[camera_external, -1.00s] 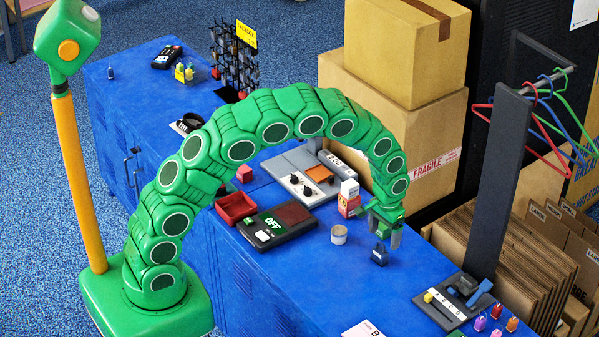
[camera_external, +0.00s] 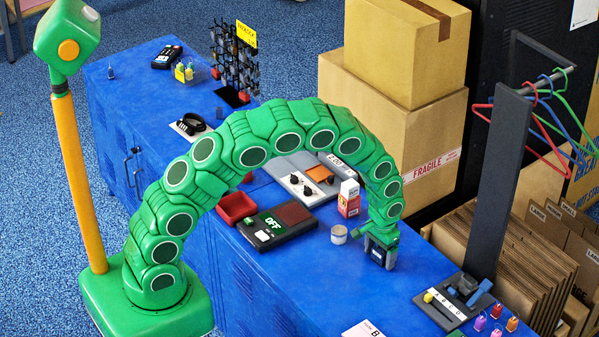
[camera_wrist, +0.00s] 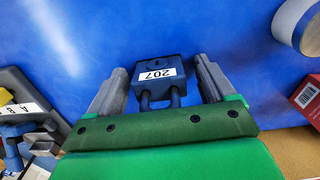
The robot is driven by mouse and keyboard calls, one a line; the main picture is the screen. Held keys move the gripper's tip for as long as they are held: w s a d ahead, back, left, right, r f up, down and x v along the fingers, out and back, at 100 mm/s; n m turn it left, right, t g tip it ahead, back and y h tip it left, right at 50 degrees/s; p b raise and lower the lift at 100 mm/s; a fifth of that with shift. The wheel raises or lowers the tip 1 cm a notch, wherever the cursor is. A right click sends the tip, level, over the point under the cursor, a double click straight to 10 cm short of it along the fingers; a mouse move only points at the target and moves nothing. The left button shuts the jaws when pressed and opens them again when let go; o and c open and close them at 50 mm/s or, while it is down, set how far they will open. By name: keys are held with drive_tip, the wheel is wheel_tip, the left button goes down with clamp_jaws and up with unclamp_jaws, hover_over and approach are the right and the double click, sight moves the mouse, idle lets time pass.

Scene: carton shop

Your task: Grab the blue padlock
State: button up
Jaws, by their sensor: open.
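The blue padlock (camera_wrist: 160,74) is dark blue with a white label reading 207. In the wrist view it stands between the two grey fingers of my gripper (camera_wrist: 161,88), with its shackle toward the palm. Small gaps show between the padlock and each finger, so my gripper is open around it. In the external view my gripper (camera_external: 379,252) is low over the blue counter, and the padlock there is mostly hidden between the fingers.
A round tin (camera_external: 339,234) and a red and white box (camera_external: 349,198) stand close by on the counter (camera_external: 300,262). A lettered tray (camera_external: 447,302) and several small coloured padlocks (camera_external: 496,310) lie to the right. A dark post (camera_external: 500,180) rises behind.

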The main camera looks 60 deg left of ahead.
drive_tip(key=c, duration=1.3)
drive_tip(key=shift+r, duration=0.1)
